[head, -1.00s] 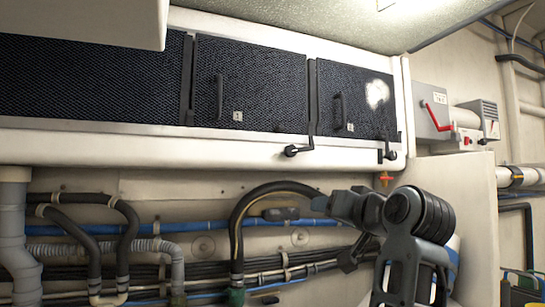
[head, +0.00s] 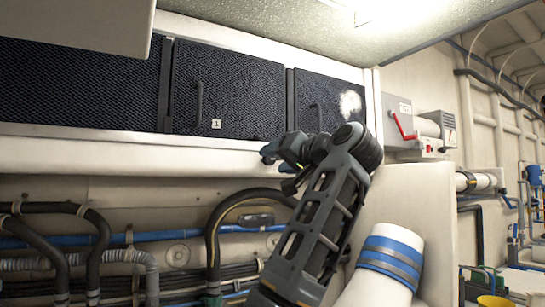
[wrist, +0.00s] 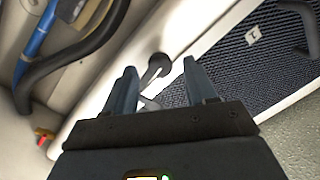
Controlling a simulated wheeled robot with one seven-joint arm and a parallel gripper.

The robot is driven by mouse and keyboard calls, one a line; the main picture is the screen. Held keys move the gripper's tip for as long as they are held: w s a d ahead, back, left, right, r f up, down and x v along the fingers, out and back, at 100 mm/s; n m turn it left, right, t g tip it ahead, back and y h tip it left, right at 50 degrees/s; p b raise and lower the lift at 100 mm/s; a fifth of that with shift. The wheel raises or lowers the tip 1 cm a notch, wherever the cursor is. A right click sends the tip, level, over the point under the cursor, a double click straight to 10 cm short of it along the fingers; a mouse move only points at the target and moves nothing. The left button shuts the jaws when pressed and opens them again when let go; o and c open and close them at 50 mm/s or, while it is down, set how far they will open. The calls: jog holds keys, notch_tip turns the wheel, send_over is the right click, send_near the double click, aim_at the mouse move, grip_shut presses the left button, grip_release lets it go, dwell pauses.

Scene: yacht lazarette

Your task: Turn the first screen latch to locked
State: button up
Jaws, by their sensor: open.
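The first screen (head: 235,90) is a dark mesh panel with a label "1" and a vertical handle. It also shows in the wrist view (wrist: 235,70), tilted. Its latch (wrist: 157,66), a small black lever with a round hub on the white frame, lies just beyond and between my fingertips in the wrist view. My gripper (wrist: 160,78) is open, with a finger on either side of the latch; I cannot tell whether they touch. In the head view my gripper (head: 272,153) is at the lower right of the first screen, and my arm hides the latch.
The second screen (head: 325,95), with a worn white patch, is partly behind my arm. Below the ledge run black hoses and a blue pipe (head: 150,237). A grey box with a red lever (head: 403,125) is at the right. A white cabinet edge hangs at upper left.

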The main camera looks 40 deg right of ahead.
jog(key=shift+w+d, duration=0.2)
jog(key=shift+w, duration=0.8)
grip_shut()
jog(key=shift+r, duration=0.1)
